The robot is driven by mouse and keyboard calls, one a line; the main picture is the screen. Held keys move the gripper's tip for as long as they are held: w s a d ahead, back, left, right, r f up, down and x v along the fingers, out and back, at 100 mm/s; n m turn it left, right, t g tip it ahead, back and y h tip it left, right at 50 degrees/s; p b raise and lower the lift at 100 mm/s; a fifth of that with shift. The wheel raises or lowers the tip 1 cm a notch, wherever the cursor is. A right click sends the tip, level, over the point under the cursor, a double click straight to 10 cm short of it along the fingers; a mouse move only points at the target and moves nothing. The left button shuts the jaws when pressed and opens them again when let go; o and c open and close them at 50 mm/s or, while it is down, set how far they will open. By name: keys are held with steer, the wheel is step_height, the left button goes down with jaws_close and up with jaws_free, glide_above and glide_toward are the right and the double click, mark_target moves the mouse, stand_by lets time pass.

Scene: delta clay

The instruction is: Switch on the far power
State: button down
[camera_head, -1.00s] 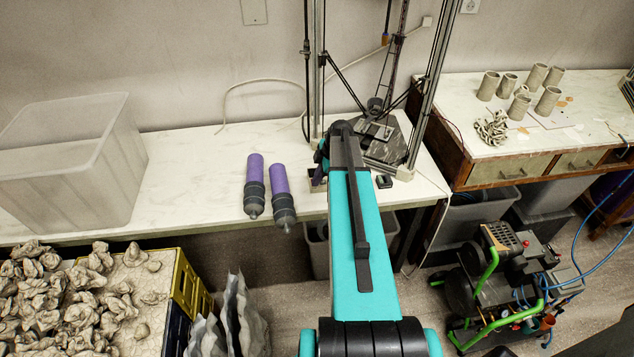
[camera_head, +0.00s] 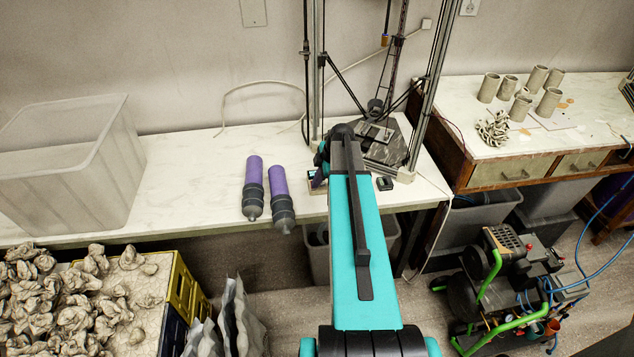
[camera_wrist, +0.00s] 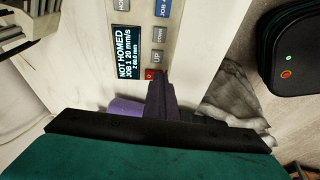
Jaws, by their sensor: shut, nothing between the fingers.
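A pale control box (camera_wrist: 190,40) fills the top middle of the wrist view. Its lit screen (camera_wrist: 128,52) reads NOT HOMED, JOB 1, 20 mm/s. A red switch marked 0 (camera_wrist: 151,73) sits below the screen, beside grey buttons marked UP (camera_wrist: 157,56) and DOWN (camera_wrist: 160,34). My gripper (camera_wrist: 159,77) is shut and empty, its dark fingertips right at the red switch and partly covering it. I cannot tell whether they touch it. In the head view, my arm hides most of the box at the bench's front edge.
Two purple cartridges (camera_head: 253,178) lie left of my arm on the white bench (camera_head: 190,165). A tall printer frame (camera_head: 430,90) stands behind it. A small black box (camera_head: 384,183) is right of my arm. A black case with green and red lights (camera_wrist: 290,40) shows in the wrist view.

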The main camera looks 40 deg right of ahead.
steer(key=shift+w+d+f, duration=0.1)
steer(key=shift+w+d, duration=0.25)
steer(key=shift+w, duration=0.35)
steer(key=shift+a, duration=0.1)
steer(key=shift+r, duration=0.65)
steer(key=r, duration=0.1)
steer(key=r+p, duration=0.1)
steer(key=s+r, duration=0.1)
steer(key=shift+a+r, duration=0.3)
steer(key=shift+s+d+r, duration=0.15)
steer(key=shift+d+r, duration=0.05)
steer(key=shift+d, duration=0.05)
steer(key=b+v, duration=0.2)
steer(key=v, duration=0.7)
steer(key=shift+w+d+b, duration=0.3)
steer(key=shift+w, duration=0.05)
steer(key=shift+b, duration=0.75)
